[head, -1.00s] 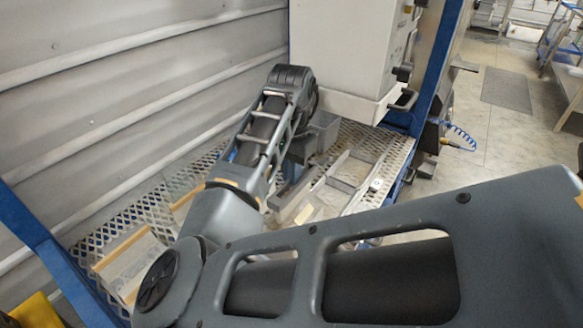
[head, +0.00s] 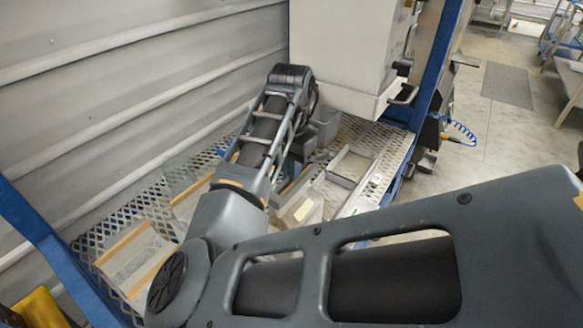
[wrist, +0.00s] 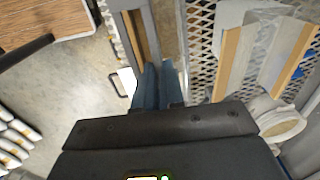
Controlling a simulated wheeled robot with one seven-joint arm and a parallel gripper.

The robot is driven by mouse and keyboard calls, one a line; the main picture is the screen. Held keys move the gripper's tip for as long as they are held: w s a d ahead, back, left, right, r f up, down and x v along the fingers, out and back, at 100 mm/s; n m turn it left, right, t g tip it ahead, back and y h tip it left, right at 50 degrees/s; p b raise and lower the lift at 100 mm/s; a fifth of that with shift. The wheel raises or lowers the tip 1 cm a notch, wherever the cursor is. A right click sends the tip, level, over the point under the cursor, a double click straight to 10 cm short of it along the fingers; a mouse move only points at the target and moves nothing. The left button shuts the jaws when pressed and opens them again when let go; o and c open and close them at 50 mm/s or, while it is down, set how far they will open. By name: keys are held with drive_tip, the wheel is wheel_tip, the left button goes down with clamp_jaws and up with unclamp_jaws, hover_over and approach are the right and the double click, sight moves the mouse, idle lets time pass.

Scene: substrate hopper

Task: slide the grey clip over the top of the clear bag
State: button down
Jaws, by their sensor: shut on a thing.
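My gripper (wrist: 160,76) is low in the middle of the wrist view, with its two blue-grey fingers close together and shut. A long grey bar, which looks like the grey clip (wrist: 148,28), runs away from the fingertips; the grip itself is mostly hidden. A clear bag (wrist: 266,42) with tan edge strips lies to the right of my gripper on the mesh. In the head view, clear sheets with tan strips (head: 140,258) lie at the lower left. My arm hides the fingers there.
A perforated metal deck (head: 98,232) lies below, with a corrugated wall (head: 120,90) along its left. A grey open tray (head: 352,165) lies right of my forearm. A white hopper box (head: 340,45) and a blue post (head: 432,70) stand behind.

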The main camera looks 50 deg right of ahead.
drive_tip(key=shift+f, duration=0.15)
drive_tip(key=c, duration=1.2)
unclamp_jaws()
drive_tip(key=shift+s, duration=0.1)
drive_tip(key=shift+f, duration=0.1)
drive_tip(key=o, duration=0.5)
drive_tip(key=shift+s, duration=0.1)
drive_tip(key=shift+f, duration=0.1)
drive_tip(key=r+p, duration=0.3)
drive_tip(key=r, duration=0.1)
drive_tip(key=r+p, duration=0.3)
drive_tip(key=p, duration=0.1)
drive_tip(key=shift+w+r, duration=0.2)
drive_tip(key=shift+r, duration=0.15)
